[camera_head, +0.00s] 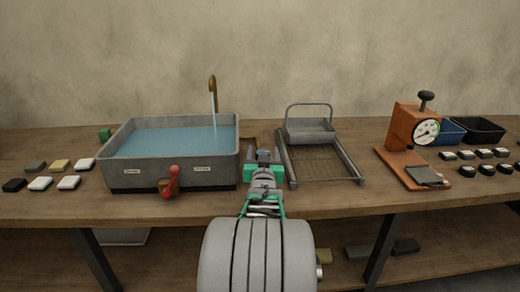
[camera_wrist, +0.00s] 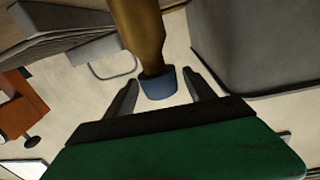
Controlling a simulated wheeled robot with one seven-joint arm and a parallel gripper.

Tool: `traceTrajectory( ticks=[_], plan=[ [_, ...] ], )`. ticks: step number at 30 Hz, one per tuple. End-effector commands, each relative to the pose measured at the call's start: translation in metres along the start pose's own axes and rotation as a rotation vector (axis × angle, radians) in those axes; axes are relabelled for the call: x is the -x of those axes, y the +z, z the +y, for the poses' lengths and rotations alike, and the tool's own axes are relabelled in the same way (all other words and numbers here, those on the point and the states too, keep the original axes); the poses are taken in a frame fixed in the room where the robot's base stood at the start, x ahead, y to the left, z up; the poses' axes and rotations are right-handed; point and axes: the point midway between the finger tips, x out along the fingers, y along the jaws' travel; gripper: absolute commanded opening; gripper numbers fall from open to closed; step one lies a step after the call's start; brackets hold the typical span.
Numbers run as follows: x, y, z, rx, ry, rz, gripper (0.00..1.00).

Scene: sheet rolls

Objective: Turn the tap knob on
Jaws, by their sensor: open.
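A small blue knob (camera_wrist: 159,84) sits on the end of a brass stem (camera_wrist: 143,35) in the wrist view. My gripper (camera_wrist: 160,77) is open, one finger on each side of the knob, with gaps showing; I cannot tell any contact. In the head view my gripper (camera_head: 263,156) is just right of the grey sink (camera_head: 217,172), and the knob is hard to make out between the fingers. A curved brass spout (camera_head: 212,82) stands behind the sink. A thin pale stream (camera_head: 214,112) runs from it into the blue water (camera_head: 175,142).
A red-handled brass valve (camera_head: 172,180) juts from the sink's front. A wire rack (camera_head: 322,162) with a grey mould (camera_head: 309,130) stands close right of my gripper. An orange dial press (camera_head: 402,130) stands farther right. Small blocks (camera_head: 60,166) lie at left.

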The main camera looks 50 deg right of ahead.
Motion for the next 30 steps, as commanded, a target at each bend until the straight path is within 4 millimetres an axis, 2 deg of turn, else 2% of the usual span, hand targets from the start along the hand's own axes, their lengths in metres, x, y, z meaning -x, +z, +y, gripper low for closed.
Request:
traceTrajectory(
  ticks=[3,6,13,30],
  plan=[
    [-0.018,0.001,-0.001,0.0,-0.001,-0.001,0.63],
    [-0.026,0.0,-0.002,0.0,-0.002,0.0,0.63],
    [-0.027,0.0,-0.003,0.0,-0.005,0.0,0.63],
    [-0.026,0.0,-0.004,0.0,-0.005,0.0,0.18]
  ],
)
